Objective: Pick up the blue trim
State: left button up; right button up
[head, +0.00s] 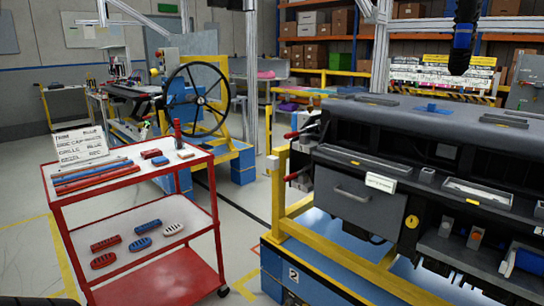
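A long thin blue trim strip (92,171) lies on the top shelf of the red cart (142,193) at the left. It lies beside long red strips (95,180), close together and nearly parallel. A white sign (80,146) stands behind the strips, and its top line appears to read trim, blue. Neither of my grippers shows in the head view.
Small red and blue blocks (160,161) lie on the cart's top shelf. Red and blue slotted pieces (148,226) lie on the shelf below. The dark dashboard module (430,130) on a yellow frame stands at the right. Floor shows between cart and frame.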

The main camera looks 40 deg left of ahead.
aim_at(86, 175)
jog(key=u, duration=2.55)
jog(key=k, duration=0.5)
jog(key=u, duration=0.95)
jog(key=i, duration=1.2)
jog(key=u, duration=0.5)
jog(key=i, duration=1.75)
jog(key=z, duration=0.6)
